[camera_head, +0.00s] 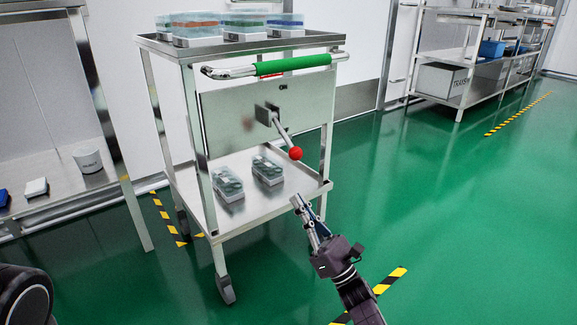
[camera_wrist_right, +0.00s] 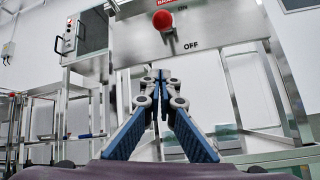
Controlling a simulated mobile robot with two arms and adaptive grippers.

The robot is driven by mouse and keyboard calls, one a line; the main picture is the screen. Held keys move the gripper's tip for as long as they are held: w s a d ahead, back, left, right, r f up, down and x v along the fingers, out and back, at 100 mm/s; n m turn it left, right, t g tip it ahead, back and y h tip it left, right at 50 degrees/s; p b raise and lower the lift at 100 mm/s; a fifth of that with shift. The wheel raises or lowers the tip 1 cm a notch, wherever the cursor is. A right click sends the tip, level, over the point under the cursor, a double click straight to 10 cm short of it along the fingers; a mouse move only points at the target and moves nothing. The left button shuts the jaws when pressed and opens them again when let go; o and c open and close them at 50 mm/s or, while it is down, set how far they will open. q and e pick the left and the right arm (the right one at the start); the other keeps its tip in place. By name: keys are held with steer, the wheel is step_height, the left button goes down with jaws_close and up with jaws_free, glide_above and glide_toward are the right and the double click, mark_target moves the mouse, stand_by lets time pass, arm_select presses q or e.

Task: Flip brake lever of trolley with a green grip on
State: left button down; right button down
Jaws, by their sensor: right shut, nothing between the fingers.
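The trolley (camera_head: 222,96) is a steel cart with a green grip (camera_head: 293,64) on its push bar. Its brake lever (camera_head: 284,132) sticks out from a mount on the front panel and slopes down to a red ball knob (camera_head: 296,153). In the right wrist view the red knob (camera_wrist_right: 162,20) is above the fingertips, with the labels ON and OFF on the panel (camera_wrist_right: 232,25) beside it. My right gripper (camera_head: 298,200) is shut and empty, below the knob and apart from it; its fingers (camera_wrist_right: 158,76) meet in the wrist view. My left gripper is not in view.
Clear boxes (camera_head: 229,186) stand on the trolley's lower shelf, and more (camera_head: 194,30) on its top. A steel table (camera_head: 97,190) with a white cup (camera_head: 88,159) is at left. Shelving (camera_head: 440,54) stands at back right. The green floor (camera_head: 430,190) at right is clear.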

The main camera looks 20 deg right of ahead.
mark_target(288, 142)
steer(key=w+a+r+b, duration=0.1)
steer(key=w+r+b, duration=0.3)
steer(key=r, duration=0.4)
steer(key=shift+a+r+b, duration=0.15)
steer(key=shift+r+b, duration=0.1)
steer(key=shift+b, duration=0.3)
